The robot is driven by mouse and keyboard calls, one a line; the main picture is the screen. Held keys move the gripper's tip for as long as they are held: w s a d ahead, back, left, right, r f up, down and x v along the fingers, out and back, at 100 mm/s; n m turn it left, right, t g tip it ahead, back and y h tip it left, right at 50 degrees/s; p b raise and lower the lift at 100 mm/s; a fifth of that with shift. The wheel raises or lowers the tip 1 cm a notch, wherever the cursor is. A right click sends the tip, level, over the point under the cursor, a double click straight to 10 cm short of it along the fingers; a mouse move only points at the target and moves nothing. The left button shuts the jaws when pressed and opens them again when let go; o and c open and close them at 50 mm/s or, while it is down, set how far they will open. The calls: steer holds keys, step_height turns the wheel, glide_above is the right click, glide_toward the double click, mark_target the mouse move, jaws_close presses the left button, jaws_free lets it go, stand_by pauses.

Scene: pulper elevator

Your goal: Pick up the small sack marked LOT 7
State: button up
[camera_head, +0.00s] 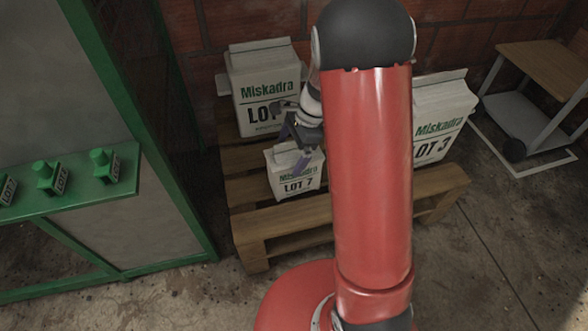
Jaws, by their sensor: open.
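The small white sack marked LOT 7 (296,184) stands on the wooden pallet, its green and black print facing the camera. My red arm hides the area just right of the sack.
A larger sack (265,88), its lot number partly covered, stands behind on the pallet (285,217). Another large sack marked LOT 3 (437,118) stands to the right. A green frame with labelled knobs (47,178) is at the left. A small wheeled cart (540,95) stands far right.

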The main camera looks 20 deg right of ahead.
steer(key=c, duration=1.9)
steer(key=shift+c, duration=0.8)
steer(key=shift+r, duration=0.1)
